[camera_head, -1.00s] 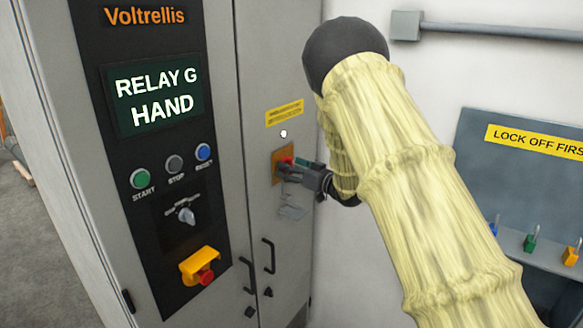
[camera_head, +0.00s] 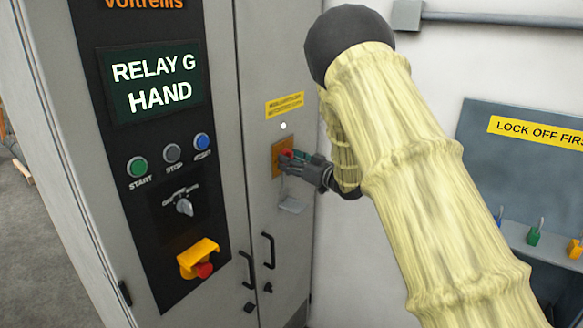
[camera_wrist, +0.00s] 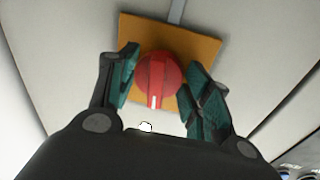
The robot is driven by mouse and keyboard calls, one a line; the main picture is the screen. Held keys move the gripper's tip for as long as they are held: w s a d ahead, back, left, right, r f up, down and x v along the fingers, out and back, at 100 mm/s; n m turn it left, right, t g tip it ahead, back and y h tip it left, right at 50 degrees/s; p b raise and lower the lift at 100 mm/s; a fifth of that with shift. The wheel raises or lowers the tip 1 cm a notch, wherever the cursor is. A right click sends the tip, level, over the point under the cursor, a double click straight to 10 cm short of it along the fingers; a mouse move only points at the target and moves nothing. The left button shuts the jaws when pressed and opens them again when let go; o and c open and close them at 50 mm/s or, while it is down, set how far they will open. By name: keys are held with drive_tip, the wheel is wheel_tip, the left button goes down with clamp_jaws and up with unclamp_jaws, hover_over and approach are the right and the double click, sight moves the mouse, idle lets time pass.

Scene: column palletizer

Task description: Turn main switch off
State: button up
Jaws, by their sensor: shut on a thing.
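The main switch is a round red knob (camera_wrist: 158,76) with a raised grip bar and a white mark, on a yellow-orange plate (camera_wrist: 197,45). In the wrist view the white mark points toward the bottom of the picture. My gripper (camera_wrist: 160,82) has its green-padded fingers on both sides of the knob, shut on it. In the head view my gripper (camera_head: 290,162) reaches the yellow plate (camera_head: 280,172) on the cabinet's narrow right-hand panel, and a little of the red knob (camera_head: 287,153) shows. The gripper hides most of the knob there.
The cabinet front carries a screen (camera_head: 153,84) reading "RELAY G HAND", START, STOP and a blue button, a selector (camera_head: 183,206) and a yellow-shrouded red button (camera_head: 204,270). Door handles (camera_head: 268,251) lie below. A lockout board (camera_head: 475,150) with padlocks hangs at right.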

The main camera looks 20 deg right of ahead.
drive_tip(key=n+b, duration=0.2)
drive_tip(key=b, duration=0.1)
drive_tip(key=n+b, duration=0.2)
drive_tip(key=b, duration=0.2)
drive_tip(key=shift+d+f+n+y, duration=0.1)
drive_tip(key=shift+f+n+y, duration=0.2)
drive_tip(key=shift+f+n, duration=0.1)
drive_tip(key=n+b, duration=0.5)
drive_tip(key=b, duration=0.3)
drive_tip(key=shift+w+y, duration=0.1)
drive_tip(key=shift+y, duration=0.3)
drive_tip(key=n+b, duration=0.3)
drive_tip(key=b, duration=0.1)
drive_tip(key=shift+d+n+b, duration=0.1)
drive_tip(key=shift+n+b, duration=0.2)
drive_tip(key=shift+n, duration=0.1)
drive_tip(key=n+b, duration=0.2)
drive_tip(key=b, duration=0.1)
drive_tip(key=n+y+b, duration=0.1)
drive_tip(key=shift+w+d+r+n+b, duration=0.1)
drive_tip(key=shift+r+n+b, duration=0.2)
drive_tip(key=shift+n, duration=0.1)
drive_tip(key=o, duration=1)
drive_tip(key=shift+o, duration=0.2)
drive_tip(key=shift+r, duration=0.1)
